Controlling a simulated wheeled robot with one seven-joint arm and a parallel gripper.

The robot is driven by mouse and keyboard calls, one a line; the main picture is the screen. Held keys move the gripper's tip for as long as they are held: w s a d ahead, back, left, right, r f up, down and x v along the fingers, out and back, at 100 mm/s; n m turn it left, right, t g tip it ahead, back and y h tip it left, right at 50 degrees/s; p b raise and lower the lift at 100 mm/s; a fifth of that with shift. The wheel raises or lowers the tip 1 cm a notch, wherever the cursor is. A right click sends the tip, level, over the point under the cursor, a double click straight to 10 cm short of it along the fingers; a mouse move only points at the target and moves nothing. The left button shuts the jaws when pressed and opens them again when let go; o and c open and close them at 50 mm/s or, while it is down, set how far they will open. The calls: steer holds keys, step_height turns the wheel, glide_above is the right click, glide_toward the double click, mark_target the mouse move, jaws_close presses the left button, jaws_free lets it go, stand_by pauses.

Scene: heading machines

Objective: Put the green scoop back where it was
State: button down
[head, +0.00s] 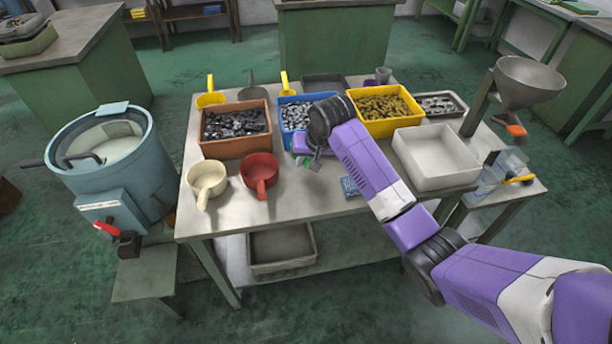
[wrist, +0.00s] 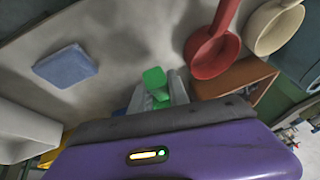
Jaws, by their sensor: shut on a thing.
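The green scoop (wrist: 154,80) shows in the wrist view as a small green piece between the grey fingers of my gripper (wrist: 159,97), which is shut on it. Most of the scoop is hidden by the purple gripper body. In the head view my gripper (head: 314,164) points down over the table in front of the blue bin (head: 297,146), and only a speck of green shows beside it. I cannot tell whether the scoop touches the table.
A cream scoop (head: 206,181) and red scoop (head: 260,172) stand on the table (head: 290,205) to the left. An orange-brown bin (head: 235,149), yellow bin (head: 385,129) and empty white tray (head: 437,160) are nearby. A blue pad (head: 349,186) lies right of my gripper.

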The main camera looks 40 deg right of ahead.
steer(key=shift+f, duration=3.5)
steer(key=shift+f, duration=0.2)
steer(key=c, duration=1.3)
jaws_free()
steer(key=shift+o, duration=0.2)
steer(key=shift+r, duration=0.1)
